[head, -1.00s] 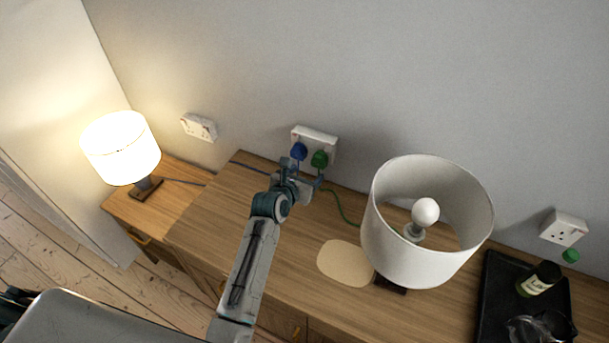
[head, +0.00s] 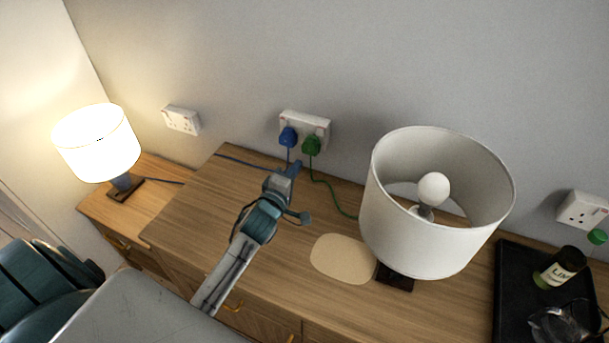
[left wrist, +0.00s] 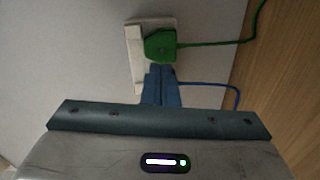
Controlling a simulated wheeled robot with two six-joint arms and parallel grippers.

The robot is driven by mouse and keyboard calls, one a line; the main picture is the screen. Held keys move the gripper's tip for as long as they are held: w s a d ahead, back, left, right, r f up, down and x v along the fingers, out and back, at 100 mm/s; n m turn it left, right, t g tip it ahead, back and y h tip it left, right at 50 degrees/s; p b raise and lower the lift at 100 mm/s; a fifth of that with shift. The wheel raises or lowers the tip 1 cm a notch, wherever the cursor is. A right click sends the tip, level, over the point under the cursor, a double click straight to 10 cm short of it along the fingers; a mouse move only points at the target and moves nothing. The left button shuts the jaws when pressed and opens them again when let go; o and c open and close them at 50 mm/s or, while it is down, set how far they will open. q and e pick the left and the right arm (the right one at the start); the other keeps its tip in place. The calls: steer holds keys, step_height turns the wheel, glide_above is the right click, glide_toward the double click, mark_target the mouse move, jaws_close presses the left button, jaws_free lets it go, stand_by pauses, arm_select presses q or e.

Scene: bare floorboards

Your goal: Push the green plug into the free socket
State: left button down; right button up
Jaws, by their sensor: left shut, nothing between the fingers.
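The green plug (head: 311,145) sits at the right half of the white double wall socket (head: 318,123), against its face, with its green cord hanging to the desk. The blue plug (head: 288,137) is in the left half. In the left wrist view the green plug (left wrist: 160,45) is against the white socket plate (left wrist: 134,62); I see no clear gap. My left gripper (head: 296,168) is shut and empty, below and in front of the plugs, apart from the green one. Its fingers (left wrist: 160,86) partly cover the blue plug in the left wrist view. My right gripper is not in view.
A large white lamp (head: 430,240) stands right of the green cord. A lit lamp (head: 98,145) is on the lower table at left. Other sockets (head: 181,120) (head: 583,209) are on the wall. A black tray (head: 515,290) holds a bottle (head: 560,268).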

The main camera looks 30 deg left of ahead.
arm_select(q)
steer(key=w, duration=0.2)
steer(key=w+p, duration=0.1)
steer(key=w, duration=0.1)
steer(key=shift+a+r+p, duration=0.15)
steer(key=shift+p, duration=0.15)
steer(key=shift+w, duration=0.7)
steer(key=shift+w+a, duration=0.1)
steer(key=shift+w, duration=0.45)
steer(key=shift+f, duration=0.2)
steer(key=shift+s+f+b, duration=0.1)
steer(key=shift+s+b, duration=0.35)
steer(key=shift+s, duration=0.3)
steer(key=shift+s+b, duration=0.3)
steer(key=shift+s, duration=0.5)
steer(key=b, duration=0.4)
glide_toward(308, 149)
steer(key=s, duration=0.5)
steer(key=shift+s+d, duration=0.3)
steer(key=shift+s, duration=0.25)
